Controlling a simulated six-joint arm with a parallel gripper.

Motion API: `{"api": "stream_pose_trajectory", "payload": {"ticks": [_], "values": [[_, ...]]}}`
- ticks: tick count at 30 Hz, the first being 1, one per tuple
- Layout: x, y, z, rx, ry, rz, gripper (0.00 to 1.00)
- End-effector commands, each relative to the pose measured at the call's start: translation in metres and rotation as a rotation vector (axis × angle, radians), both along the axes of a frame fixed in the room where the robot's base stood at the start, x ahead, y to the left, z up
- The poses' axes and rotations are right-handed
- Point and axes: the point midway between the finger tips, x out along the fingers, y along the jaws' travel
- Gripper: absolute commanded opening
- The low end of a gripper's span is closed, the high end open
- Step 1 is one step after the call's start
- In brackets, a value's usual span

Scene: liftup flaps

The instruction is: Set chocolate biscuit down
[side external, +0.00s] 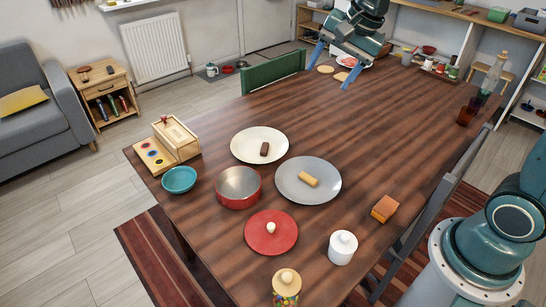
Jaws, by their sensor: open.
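The chocolate biscuit (265,149), a small dark brown bar, lies on the cream plate (245,143) near the middle of the wooden table. My gripper (335,63) is at the far end of the table, well away from the biscuit. Its two blue fingers are spread wide apart. I see nothing held between them.
A grey plate (312,196) bears a yellow-brown bar (308,180). A red pot (238,190), teal bowl (179,180), red lid (271,235), white jar (342,248) and wooden box (176,140) stand nearby.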

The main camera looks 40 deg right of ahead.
Motion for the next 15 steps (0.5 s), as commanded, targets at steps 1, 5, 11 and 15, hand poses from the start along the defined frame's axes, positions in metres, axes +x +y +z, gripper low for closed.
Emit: {"api": "stream_pose_trajectory", "payload": {"ticks": [1,5,11,15], "values": [[-0.014,0.002,0.007,-0.028,-0.015,0.050,0.64],[-0.047,0.005,0.018,-0.107,-0.040,0.194,0.64],[-0.098,0.009,0.027,-0.229,-0.076,0.412,0.64],[-0.133,0.010,0.028,-0.314,-0.096,0.563,0.64]]}}
